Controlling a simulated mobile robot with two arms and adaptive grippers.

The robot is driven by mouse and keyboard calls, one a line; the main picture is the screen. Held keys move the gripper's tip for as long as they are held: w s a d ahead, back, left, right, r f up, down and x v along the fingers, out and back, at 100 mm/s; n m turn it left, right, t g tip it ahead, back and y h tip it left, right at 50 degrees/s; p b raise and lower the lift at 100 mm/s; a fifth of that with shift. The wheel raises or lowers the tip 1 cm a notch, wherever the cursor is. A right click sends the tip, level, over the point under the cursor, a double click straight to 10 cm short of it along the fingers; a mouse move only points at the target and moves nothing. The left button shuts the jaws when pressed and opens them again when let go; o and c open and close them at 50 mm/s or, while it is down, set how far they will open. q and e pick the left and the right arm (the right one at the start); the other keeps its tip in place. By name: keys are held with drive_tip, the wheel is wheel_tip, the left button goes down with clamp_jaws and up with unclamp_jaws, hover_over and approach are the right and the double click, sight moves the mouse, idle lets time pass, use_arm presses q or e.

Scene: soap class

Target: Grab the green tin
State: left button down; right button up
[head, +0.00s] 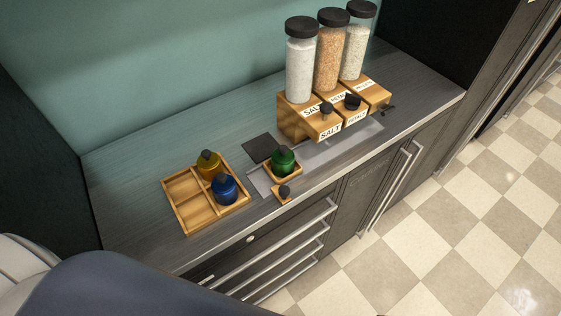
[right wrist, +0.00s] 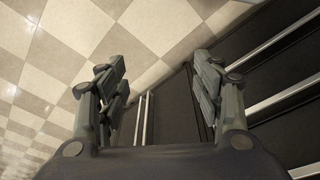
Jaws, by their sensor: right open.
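The green tin (head: 283,160) has a dark top and sits in a small square wooden holder (head: 285,174) on the counter, near the middle of the head view. My right gripper (right wrist: 157,85) shows in the right wrist view with its two fingers apart and nothing between them. It is in front of the cabinet drawers, with the checkered floor beyond, and no tin shows in that view. My left gripper is not in view.
A wooden tray (head: 177,190) with compartments holds a yellow tin (head: 208,165) and a blue tin (head: 224,188). A wooden dispenser stand (head: 293,121) with tall jars stands to the right. A small wooden piece with a dark knob (head: 284,192) lies at the counter's front edge.

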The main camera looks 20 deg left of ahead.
drive_tip(key=w+a+r+t, duration=0.1)
drive_tip(key=w+r, duration=0.1)
drive_tip(key=r, duration=0.4)
drive_tip(key=w+a+r+t, duration=0.1)
drive_tip(key=w+r, duration=0.2)
drive_tip(key=r, duration=0.3)
drive_tip(key=n+t+y+p, duration=0.1)
drive_tip(key=n+t+y, duration=0.5)
drive_tip(key=t+y, duration=0.3)
approach(284, 154)
drive_tip(key=w+g+y, duration=0.1)
drive_tip(key=shift+g, duration=0.3)
drive_tip(key=x, duration=0.4)
drive_tip(key=shift+w+r+p, duration=0.2)
drive_tip(key=shift+w+p, duration=0.2)
drive_tip(key=shift+p+x, duration=0.85)
drive_tip(key=shift+x, duration=1.4)
drive_tip(key=shift+w+a+f, duration=0.25)
drive_tip(key=shift+w+a, duration=0.05)
drive_tip(key=shift+c, duration=0.6)
